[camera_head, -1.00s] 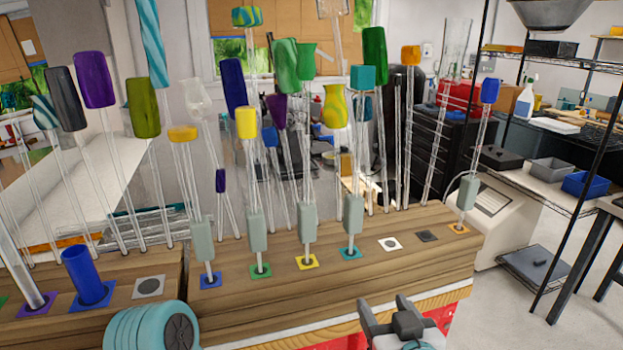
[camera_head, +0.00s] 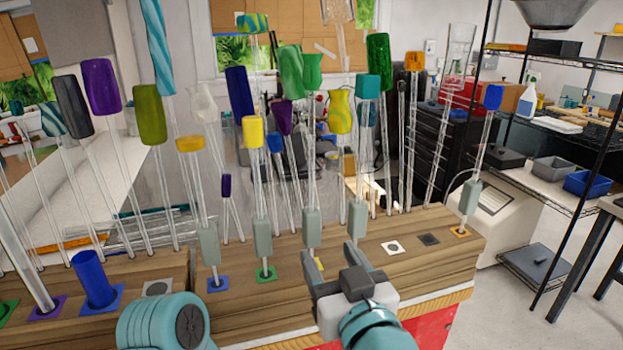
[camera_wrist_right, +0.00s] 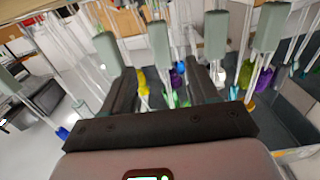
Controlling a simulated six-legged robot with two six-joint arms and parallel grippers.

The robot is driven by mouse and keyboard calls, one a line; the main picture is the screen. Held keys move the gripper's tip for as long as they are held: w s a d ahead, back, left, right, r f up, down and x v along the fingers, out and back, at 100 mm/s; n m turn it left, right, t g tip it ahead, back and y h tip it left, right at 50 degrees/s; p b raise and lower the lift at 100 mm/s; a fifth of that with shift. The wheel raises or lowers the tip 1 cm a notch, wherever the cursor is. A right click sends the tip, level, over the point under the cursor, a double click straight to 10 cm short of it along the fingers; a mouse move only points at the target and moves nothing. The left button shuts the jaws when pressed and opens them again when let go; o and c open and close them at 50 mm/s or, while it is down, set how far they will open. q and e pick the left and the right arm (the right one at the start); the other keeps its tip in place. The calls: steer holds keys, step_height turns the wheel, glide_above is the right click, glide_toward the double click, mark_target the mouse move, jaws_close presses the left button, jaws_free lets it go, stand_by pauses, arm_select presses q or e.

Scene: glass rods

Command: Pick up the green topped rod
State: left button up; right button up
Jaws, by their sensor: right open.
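Several green tops stand among the glass rods in the head view. One flared green top (camera_head: 312,70) seems to belong to the front-row rod with a grey-green block (camera_head: 312,228) near the yellow square, though the overlapping glass makes this hard to follow. My right gripper (camera_head: 330,256) is open and empty, low in front of that rod, its left finger overlapping the rod's lower end. In the right wrist view the open fingers (camera_wrist_right: 162,90) stand either side of a rod with a grey-green block (camera_wrist_right: 158,45), which looks like this one. Contact is not visible. My left gripper is out of view.
Close neighbours are the teal-topped rod (camera_head: 368,87) on the right and the yellow-topped rod (camera_head: 252,132) on the left. More rods crowd behind. A blue cylinder (camera_head: 91,278) stands on the left. White (camera_head: 393,247) and dark (camera_head: 428,239) squares are bare.

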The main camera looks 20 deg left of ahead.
mark_target(316, 230)
steer(key=p+x, duration=0.1)
steer(key=x, duration=0.4)
steer(key=shift+w+a, duration=0.2)
steer(key=shift+w, duration=0.1)
steer(key=p+x, duration=0.1)
steer(key=x, duration=0.1)
steer(key=p+x, duration=0.2)
steer(key=x, duration=0.1)
steer(key=shift+w+a+r, duration=0.2)
steer(key=shift+a+r, duration=0.15)
steer(key=shift+d, duration=0.1)
steer(key=c, duration=1.1)
